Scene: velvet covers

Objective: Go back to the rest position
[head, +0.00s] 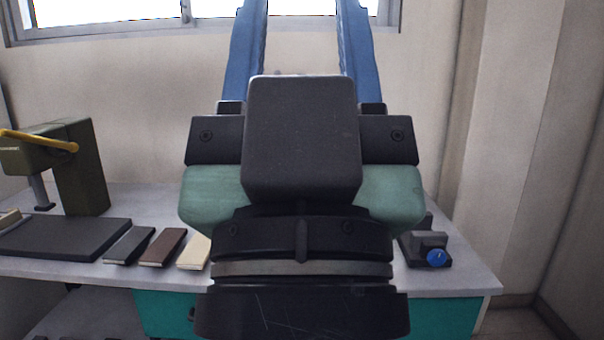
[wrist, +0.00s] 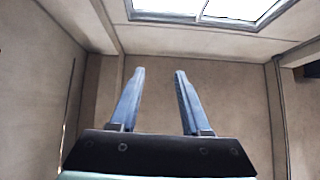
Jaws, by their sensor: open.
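My gripper (head: 303,30) fills the middle of the head view, raised in front of the bench, with its two blue fingers pointing up towards the window. The fingers are wide apart with nothing between them. In the wrist view my gripper (wrist: 157,85) is also open and empty, facing the wall and window. My arm hides the middle of the bench top.
A bench (head: 470,278) stands ahead. On its left are an olive press with a yellow handle (head: 82,165), a dark flat plate (head: 65,238), and a black (head: 129,245), a brown (head: 163,247) and a cream cover (head: 193,252). A blue-knobbed device (head: 430,248) sits right.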

